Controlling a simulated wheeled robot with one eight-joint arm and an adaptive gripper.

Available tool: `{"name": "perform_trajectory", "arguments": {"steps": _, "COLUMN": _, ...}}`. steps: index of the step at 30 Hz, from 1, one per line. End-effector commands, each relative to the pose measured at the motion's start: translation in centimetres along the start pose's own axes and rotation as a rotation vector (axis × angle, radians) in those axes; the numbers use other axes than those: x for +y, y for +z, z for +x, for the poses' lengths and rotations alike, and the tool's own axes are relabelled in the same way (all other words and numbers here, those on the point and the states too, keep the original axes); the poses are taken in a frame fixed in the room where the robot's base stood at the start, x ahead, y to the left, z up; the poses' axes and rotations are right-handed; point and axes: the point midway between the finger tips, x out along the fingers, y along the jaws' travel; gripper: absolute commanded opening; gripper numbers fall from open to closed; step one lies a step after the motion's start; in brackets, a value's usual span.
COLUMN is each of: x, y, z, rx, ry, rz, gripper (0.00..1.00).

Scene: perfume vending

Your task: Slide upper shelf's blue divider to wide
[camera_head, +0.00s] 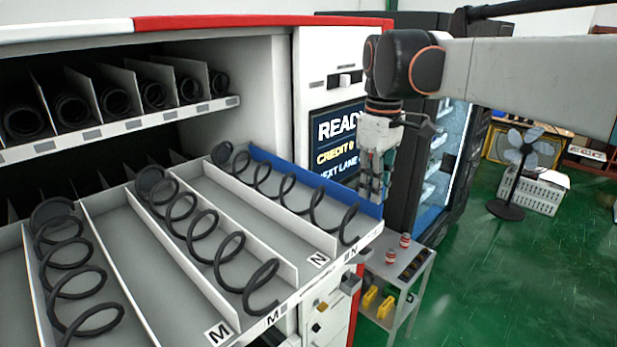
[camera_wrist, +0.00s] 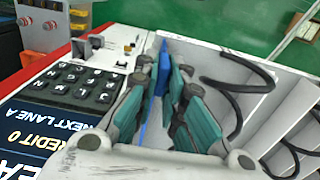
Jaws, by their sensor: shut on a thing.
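The blue divider (camera_head: 312,182) stands upright along the right edge of the pulled-out shelf (camera_head: 375,232), beside lane N and its black coil. My gripper (camera_head: 373,192) hangs down over the divider's front end. In the wrist view the blue divider (camera_wrist: 160,70) runs between the teal-padded fingers of my gripper (camera_wrist: 162,88), which are shut on it. The fingers hide part of the divider there.
White dividers (camera_head: 240,215) and black spiral coils (camera_head: 262,290) fill the lanes to the left. The machine's display (camera_head: 337,140) is behind the shelf's right side. A small cart (camera_head: 410,265) with red-and-white items stands below right.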

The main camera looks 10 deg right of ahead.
Motion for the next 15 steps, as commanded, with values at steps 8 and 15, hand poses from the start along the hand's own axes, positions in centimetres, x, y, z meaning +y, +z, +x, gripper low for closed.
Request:
{"name": "perform_trajectory", "arguments": {"steps": 8, "x": 0.13, "y": 0.14, "z": 0.02, "rx": -0.005, "ry": -0.001, "rz": 0.003, "gripper": 0.3}}
{"name": "perform_trajectory", "arguments": {"steps": 15, "x": 0.11, "y": 0.05, "z": -0.1, "rx": -0.004, "ry": -0.001, "rz": 0.003, "gripper": 0.3}}
